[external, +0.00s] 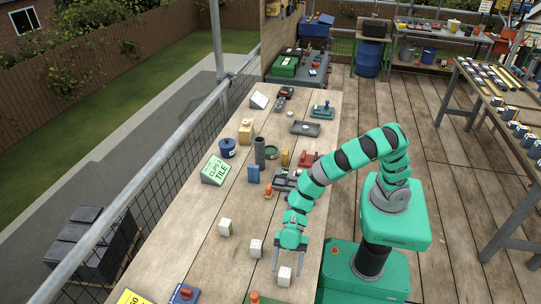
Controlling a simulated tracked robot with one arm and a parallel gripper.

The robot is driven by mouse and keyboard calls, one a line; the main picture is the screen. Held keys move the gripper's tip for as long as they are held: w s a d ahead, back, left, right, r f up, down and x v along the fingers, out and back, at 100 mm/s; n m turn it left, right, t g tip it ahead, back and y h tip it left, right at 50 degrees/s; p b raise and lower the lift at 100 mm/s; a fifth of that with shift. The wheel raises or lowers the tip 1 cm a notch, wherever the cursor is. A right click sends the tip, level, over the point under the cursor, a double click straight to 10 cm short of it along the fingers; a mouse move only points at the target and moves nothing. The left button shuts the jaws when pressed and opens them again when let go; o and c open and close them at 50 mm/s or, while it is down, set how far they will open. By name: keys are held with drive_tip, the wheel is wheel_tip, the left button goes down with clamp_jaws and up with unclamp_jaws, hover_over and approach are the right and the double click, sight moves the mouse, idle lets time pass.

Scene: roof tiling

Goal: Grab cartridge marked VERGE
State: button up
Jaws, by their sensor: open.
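Three small white blocks, which look like cartridges, stand on the wooden bench in the external view: one at the left (225,228), one in the middle (256,249) and one at the right (284,277). Any lettering on them is too small to read, so I cannot tell which is marked VERGE. My gripper (288,262) is open and points down over the bench near the right block. Its fingers are close to that block, but I cannot tell whether they are around it or above it. The middle block is just left of my gripper.
A green-and-white sign (214,170) stands farther up the bench (190,245). A blue pot (227,148), a dark cylinder (260,152), an orange-topped item (268,192) and several tools lie beyond. A railing (150,176) borders the left side. Bench around the blocks is mostly clear.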

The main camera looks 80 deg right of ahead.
sight(285, 273)
drive_tip(key=x, duration=0.3)
drive_tip(key=shift+w+a+b, duration=0.1)
drive_tip(key=shift+a+b, duration=0.1)
drive_tip(key=shift+b, duration=0.1)
drive_tip(key=c, duration=1.1)
drive_tip(key=shift+r, duration=0.1)
drive_tip(key=shift+r, duration=0.45)
wheel_tip(285, 273, up, 3)
drive_tip(key=shift+f+p, duration=0.2)
drive_tip(key=shift+p, duration=0.5)
drive_tip(key=s+d, duration=0.4)
drive_tip(key=d, duration=0.1)
drive_tip(key=s+d+r+p, duration=0.1)
drive_tip(key=s+d, duration=0.1)
drive_tip(key=d, duration=0.1)
drive_tip(key=shift+s, duration=0.15)
drive_tip(key=shift+s+d+f+b, duration=0.15)
drive_tip(key=shift+s+d+b, duration=0.1)
drive_tip(key=shift+d+b, duration=0.25)
